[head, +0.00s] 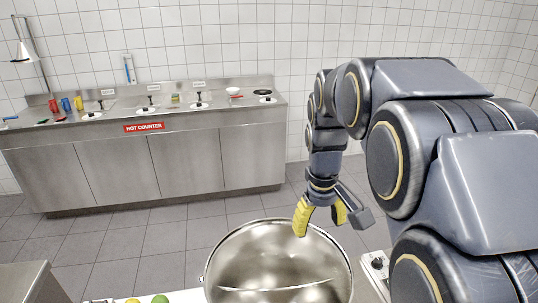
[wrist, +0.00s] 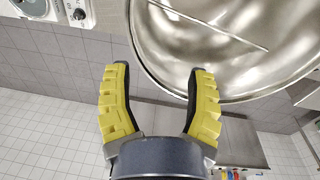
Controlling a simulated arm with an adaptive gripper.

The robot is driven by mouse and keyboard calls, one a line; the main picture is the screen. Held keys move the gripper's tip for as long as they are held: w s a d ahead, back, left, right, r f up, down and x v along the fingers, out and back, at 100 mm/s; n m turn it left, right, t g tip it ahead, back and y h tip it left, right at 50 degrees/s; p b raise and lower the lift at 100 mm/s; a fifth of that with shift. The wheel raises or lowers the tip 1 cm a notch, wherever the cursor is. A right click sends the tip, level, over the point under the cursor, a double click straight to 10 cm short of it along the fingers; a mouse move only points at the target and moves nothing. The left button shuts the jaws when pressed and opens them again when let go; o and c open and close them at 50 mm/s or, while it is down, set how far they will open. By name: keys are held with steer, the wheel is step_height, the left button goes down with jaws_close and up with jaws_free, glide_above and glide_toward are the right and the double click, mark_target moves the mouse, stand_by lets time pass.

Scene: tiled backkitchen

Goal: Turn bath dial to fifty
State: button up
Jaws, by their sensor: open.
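My gripper (head: 320,227) is open and empty, with its yellow fingers hanging above the far rim of a large steel bowl. In the wrist view, its two fingers (wrist: 159,70) stand wide apart with nothing between them. A dark dial (head: 377,263) sits on a pale panel to the right of the bowl, partly cut off by my arm. The dial also shows in the wrist view (wrist: 79,14), at the upper left, clear of the fingers. Its marks are too small to read. My gripper is apart from the dial.
The large steel bowl (head: 245,238) fills the lower middle and lies beside the dial panel. A steel hot counter (head: 110,170) stands against the tiled wall. Green and yellow fruit (head: 160,299) lie at the front edge. Open floor (head: 150,235) lies between.

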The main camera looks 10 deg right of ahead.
steer(key=w+d+f, duration=0.4)
steer(key=w+d, duration=0.2)
steer(key=m, duration=0.3)
glide_above(379, 260)
steer(key=shift+g+y, duration=0.4)
step_height(379, 260, down, 18)
steer(key=shift+f, duration=0.15)
step_height(379, 260, down, 8)
steer(key=shift+r, duration=0.1)
